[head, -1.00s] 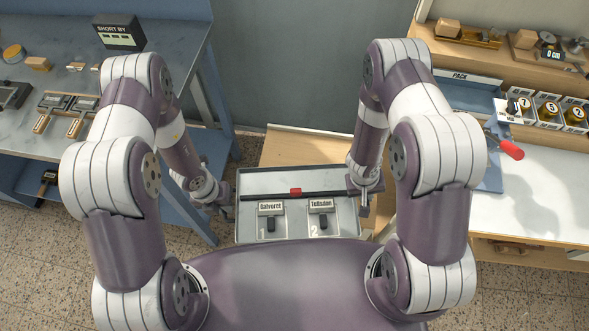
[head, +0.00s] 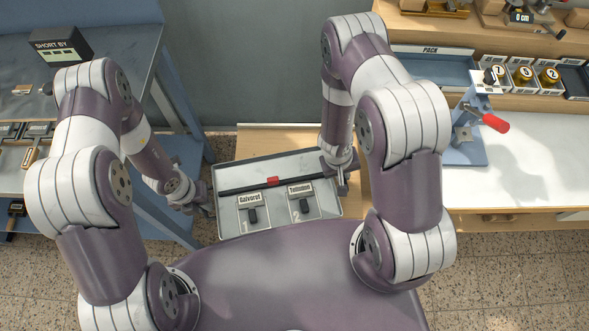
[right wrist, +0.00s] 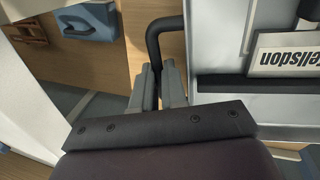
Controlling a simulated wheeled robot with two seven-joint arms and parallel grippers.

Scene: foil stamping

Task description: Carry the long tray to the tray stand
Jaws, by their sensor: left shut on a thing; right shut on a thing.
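The long grey tray (head: 262,172) is held level or nearly so in front of my body in the head view. It carries a black bar with a red piece (head: 273,181) and two labelled plates, Galveret (head: 250,198) and one reading like Tellsdon (head: 300,188), each with a dark block. My left gripper (head: 207,200) is at the tray's left end, shut; its fingers are hard to see. My right gripper (head: 342,180) is at the right end; in the right wrist view its fingers (right wrist: 160,85) are shut on the black handle (right wrist: 153,42). I cannot tell which thing is the tray stand.
A wooden surface (head: 262,143) lies behind and below the tray. A blue-grey bench (head: 120,62) with a SHORT BY box (head: 60,45) stands left.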

